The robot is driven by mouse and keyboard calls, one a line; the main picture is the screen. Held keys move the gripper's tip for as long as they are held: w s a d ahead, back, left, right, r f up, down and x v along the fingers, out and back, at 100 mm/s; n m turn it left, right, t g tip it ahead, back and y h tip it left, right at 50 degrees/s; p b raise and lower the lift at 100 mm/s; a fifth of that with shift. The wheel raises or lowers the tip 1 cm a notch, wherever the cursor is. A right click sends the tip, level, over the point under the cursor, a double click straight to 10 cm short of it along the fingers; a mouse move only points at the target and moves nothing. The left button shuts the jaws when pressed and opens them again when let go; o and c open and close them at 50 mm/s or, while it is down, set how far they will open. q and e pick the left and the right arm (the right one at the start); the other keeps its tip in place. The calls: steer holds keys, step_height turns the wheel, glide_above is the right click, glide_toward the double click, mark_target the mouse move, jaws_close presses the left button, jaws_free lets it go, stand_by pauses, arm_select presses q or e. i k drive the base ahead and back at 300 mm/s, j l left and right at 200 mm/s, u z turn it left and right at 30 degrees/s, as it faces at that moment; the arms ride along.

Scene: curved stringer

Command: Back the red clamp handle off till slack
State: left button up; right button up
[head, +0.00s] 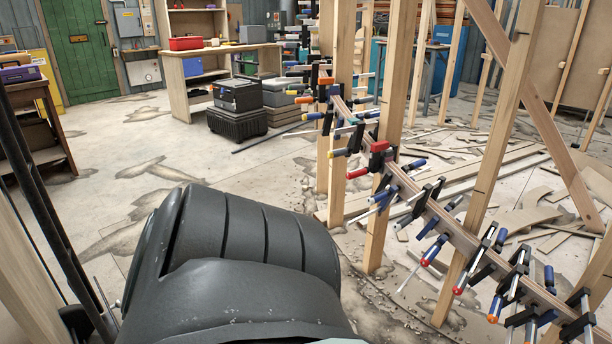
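A red clamp handle (357,173) shows near the middle of the head view, low beside a wooden post. A clamp with a red body (379,147) sits just above and right of it, on the curved wooden stringer (440,218). I cannot tell whether the handle and the red body belong to one clamp, or how tight it is. Many other clamps with blue, yellow or orange handles line the stringer. Neither of my grippers shows. A large dark grey part of my own body fills the lower middle.
Upright posts (396,110) and a diagonal brace (545,110) stand around the stringer. Boards and scraps (525,217) litter the floor at right. Black and grey cases (238,118) stand by a wooden workbench (178,88). Open floor (130,150) lies at left.

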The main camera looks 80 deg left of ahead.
mark_target(377, 149)
steer(key=u, duration=2.15)
steer(key=i+j+z, duration=0.35)
steer(key=i+j, duration=0.2)
steer(key=j, duration=0.35)
